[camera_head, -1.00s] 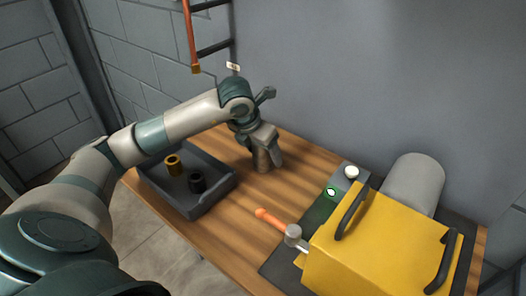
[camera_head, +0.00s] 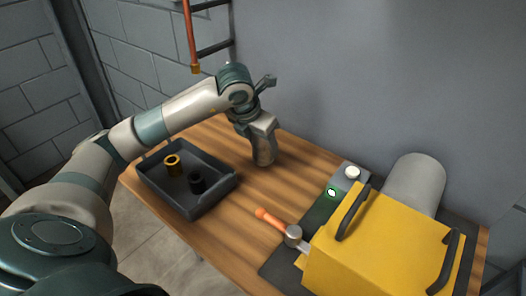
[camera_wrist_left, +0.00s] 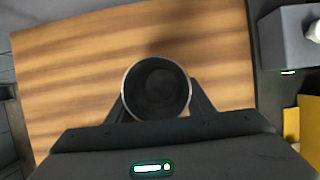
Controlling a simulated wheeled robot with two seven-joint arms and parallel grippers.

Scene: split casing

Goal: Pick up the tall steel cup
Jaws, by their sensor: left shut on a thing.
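The tall steel cup (camera_head: 263,156) is upright at the back of the wooden table, beyond the right end of the tray. My left gripper (camera_head: 262,138) comes down on it from above and is shut on it. In the left wrist view the cup's round open mouth (camera_wrist_left: 157,90) shows between the two fingers (camera_wrist_left: 158,108); its inside is dark and looks empty. The fingers hide part of its upper side in the head view. The cup's base looks slightly above the table. My right gripper is not in view.
A dark grey tray (camera_head: 192,211) at the left holds a brass cylinder (camera_head: 173,166) and a black one (camera_head: 197,183). A yellow casing (camera_head: 380,245) and a button box (camera_head: 351,176) stand right. The wall is close behind.

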